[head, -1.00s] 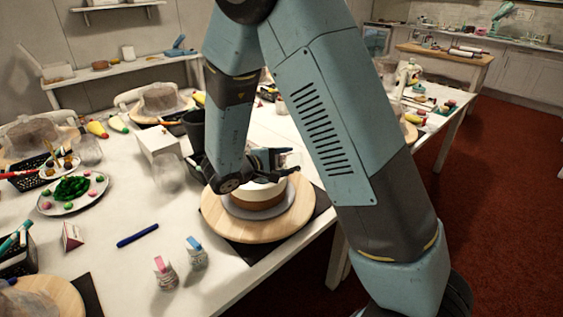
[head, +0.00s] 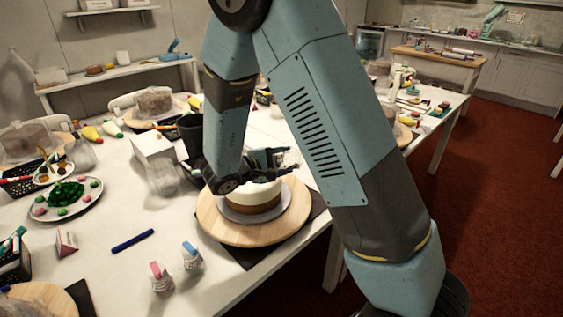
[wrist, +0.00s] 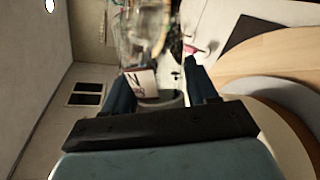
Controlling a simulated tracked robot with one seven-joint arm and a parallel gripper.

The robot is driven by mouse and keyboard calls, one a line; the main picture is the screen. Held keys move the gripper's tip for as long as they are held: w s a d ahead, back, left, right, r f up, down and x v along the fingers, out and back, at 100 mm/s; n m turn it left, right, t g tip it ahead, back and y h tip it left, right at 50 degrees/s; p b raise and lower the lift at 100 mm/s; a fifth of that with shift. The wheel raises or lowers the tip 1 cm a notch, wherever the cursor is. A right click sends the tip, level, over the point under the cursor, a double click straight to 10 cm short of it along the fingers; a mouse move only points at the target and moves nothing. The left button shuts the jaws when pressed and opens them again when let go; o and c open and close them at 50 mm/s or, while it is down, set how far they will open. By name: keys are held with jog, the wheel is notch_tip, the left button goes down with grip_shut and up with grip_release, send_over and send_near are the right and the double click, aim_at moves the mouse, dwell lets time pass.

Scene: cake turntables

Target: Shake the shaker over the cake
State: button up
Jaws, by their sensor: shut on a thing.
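The cake (head: 252,204) has a white upper part and a brown lower part. It sits on a grey board (head: 238,216) on a round wooden turntable (head: 217,226) near the table's right edge. The turntable (wrist: 262,58) also shows at the right in the wrist view. My gripper (head: 280,165) is just above the cake, towards its back.
Two small bottles, one with a pink top (head: 161,279) and one with a blue top (head: 191,257), stand in front of the turntable. A blue pen (head: 132,240) lies left of them.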

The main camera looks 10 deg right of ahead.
jog(key=shift+w+a+f, duration=0.1)
jog(key=shift+w+a, duration=0.05)
jog(key=shift+a, duration=0.1)
jog(key=shift+n+h, duration=0.3)
jog(key=shift+n, duration=0.1)
jog(key=shift+s+d+r, duration=0.2)
jog(key=shift+d+r, duration=0.15)
jog(key=shift+w+a+f, duration=0.2)
jog(key=shift+w+a, duration=0.05)
jog(key=shift+a, duration=0.1)
jog(key=shift+r+n, duration=0.15)
jog(key=shift+n, duration=0.15)
